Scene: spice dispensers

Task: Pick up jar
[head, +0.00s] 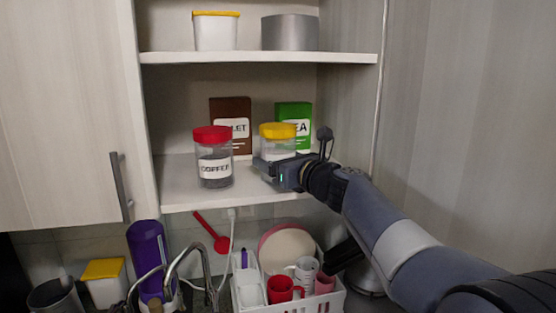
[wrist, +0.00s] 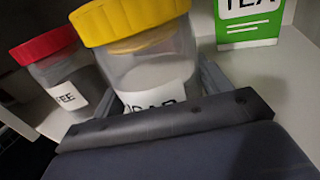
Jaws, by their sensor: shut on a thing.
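A clear jar with a yellow lid and a white label (head: 278,131) stands on the lower cabinet shelf. It also shows close up in the wrist view (wrist: 150,70), where its label is partly hidden by my gripper. A second jar, with a red lid and a label reading COFFEE (head: 213,157), stands to its left; it shows at the left of the wrist view (wrist: 62,75). My gripper (head: 277,168) reaches in from the right, with a finger on each side of the yellow-lidded jar, shut on it. I cannot tell whether the jar's base touches the shelf.
A brown box (head: 238,115) and a green TEA box (head: 296,114) stand behind the jars. The upper shelf (head: 258,57) is above. The cabinet's right wall is close to my arm. Below are a dish rack (head: 332,301) with cups and a faucet (head: 196,247).

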